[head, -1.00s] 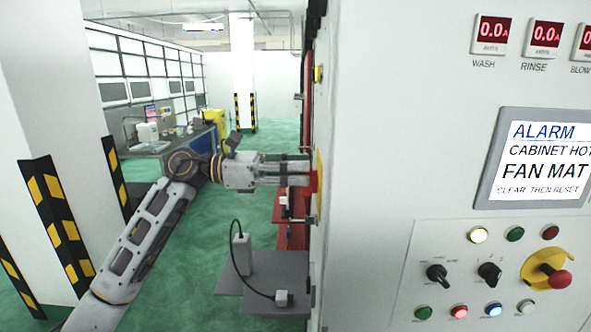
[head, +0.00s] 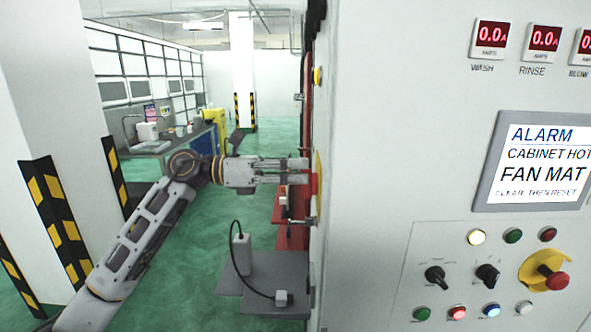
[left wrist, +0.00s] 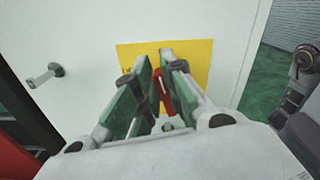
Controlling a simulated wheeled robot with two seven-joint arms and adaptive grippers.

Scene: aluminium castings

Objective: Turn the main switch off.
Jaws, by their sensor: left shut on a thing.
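The main switch has a red handle (left wrist: 162,92) on a yellow plate (left wrist: 195,62), mounted on a pale cabinet side. In the left wrist view the handle lies between my two fingers, a little tilted. My left gripper (head: 304,172) is shut on this handle. In the head view the yellow plate (head: 319,172) shows edge-on at the cabinet corner, and the red handle is mostly hidden by the fingers. My right gripper is in neither view.
The cabinet front carries an alarm screen (head: 538,160), knobs, lit buttons and a red emergency stop (head: 557,281). A grey shelf (head: 262,304) with a cabled white device (head: 241,253) sits below my left gripper. A metal door handle (left wrist: 45,75) sticks out left of the plate.

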